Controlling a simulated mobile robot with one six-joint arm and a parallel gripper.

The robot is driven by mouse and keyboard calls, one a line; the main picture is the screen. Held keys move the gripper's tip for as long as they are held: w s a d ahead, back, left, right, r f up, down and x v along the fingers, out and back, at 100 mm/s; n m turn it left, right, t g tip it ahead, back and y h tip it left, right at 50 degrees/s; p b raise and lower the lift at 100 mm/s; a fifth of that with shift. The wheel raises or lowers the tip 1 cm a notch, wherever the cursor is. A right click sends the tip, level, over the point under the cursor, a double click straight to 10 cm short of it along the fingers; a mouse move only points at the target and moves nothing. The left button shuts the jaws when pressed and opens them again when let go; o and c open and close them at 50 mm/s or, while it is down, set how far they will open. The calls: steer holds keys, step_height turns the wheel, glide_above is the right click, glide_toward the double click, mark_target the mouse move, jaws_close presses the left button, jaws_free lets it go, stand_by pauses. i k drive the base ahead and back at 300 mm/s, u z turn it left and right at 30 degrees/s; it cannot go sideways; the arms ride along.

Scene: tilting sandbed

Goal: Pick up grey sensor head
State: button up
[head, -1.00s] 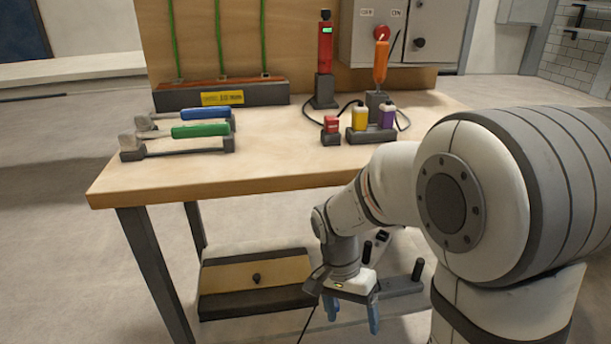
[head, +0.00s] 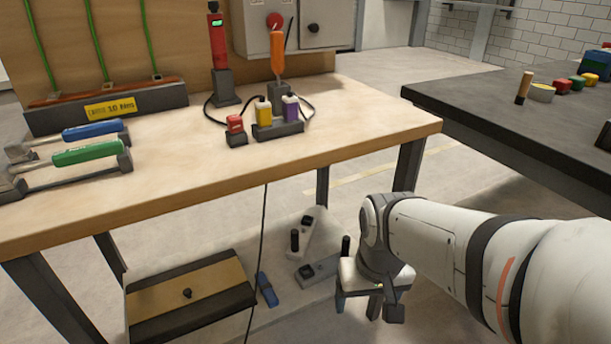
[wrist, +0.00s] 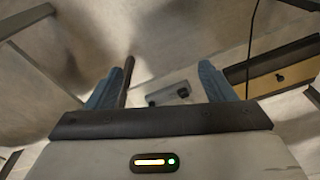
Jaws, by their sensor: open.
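I cannot tell for sure which thing is the grey sensor head. A pale grey unit with black knobs (head: 322,236) sits low under the wooden bench, left of my gripper. My gripper (head: 357,305) hangs below bench height with its blue fingers pointing down, open and apart from that unit.
The wooden bench (head: 370,118) holds two tools with blue and green handles, a red device and coloured blocks. Below it are a dark and tan box (head: 187,293), a blue item (head: 267,290) and a hanging cable. A dark table (head: 470,105) stands at right.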

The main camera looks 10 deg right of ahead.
mark_target(308, 275)
steer(key=z, duration=1.65)
steer(key=k, duration=1.35)
steer(key=u, duration=0.6)
steer(key=i, duration=1)
steer(key=u, duration=0.05)
